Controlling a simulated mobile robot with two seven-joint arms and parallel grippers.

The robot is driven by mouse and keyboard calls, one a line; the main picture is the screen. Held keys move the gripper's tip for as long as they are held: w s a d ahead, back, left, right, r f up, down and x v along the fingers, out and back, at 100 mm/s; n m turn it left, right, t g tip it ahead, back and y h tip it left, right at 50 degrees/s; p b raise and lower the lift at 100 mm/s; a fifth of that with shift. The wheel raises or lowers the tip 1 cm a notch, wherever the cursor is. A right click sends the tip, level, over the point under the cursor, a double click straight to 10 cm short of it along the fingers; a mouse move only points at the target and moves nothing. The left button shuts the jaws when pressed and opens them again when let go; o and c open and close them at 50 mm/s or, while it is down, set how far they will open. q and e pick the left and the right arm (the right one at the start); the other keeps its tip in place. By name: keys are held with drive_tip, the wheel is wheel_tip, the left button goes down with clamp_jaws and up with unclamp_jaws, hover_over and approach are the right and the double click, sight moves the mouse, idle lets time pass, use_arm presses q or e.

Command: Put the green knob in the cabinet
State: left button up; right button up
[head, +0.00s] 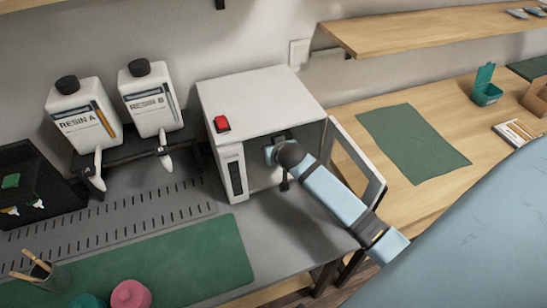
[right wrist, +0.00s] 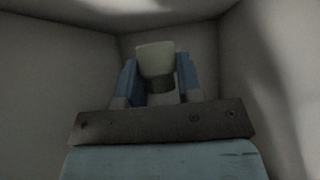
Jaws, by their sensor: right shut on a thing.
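The white cabinet (head: 262,98) stands in the middle of the head view with its door (head: 357,160) swung open to the right. My right arm reaches in through the open front, and its gripper is inside. In the right wrist view my right gripper (right wrist: 157,75) is shut on a pale, greyish-green piece, which looks like the green knob (right wrist: 156,58). The piece is between the two blue fingers, with the cabinet's walls around it. The light inside is dim, so its colour is hard to tell, and I cannot tell whether it touches the cabinet floor. My left gripper is not in view.
Resin A (head: 83,120) and Resin B (head: 152,100) bottles stand left of the cabinet. A pink round thing (head: 130,294) and a teal one (head: 87,301) are at the bottom edge. A green mat (head: 412,142) lies on the wooden table at right. A shelf (head: 420,32) hangs above.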

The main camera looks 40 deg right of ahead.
drive_tip(key=shift+w+f, duration=0.2)
drive_tip(key=shift+f, duration=2.05)
drive_tip(key=shift+f, duration=0.1)
drive_tip(key=o, duration=0.9)
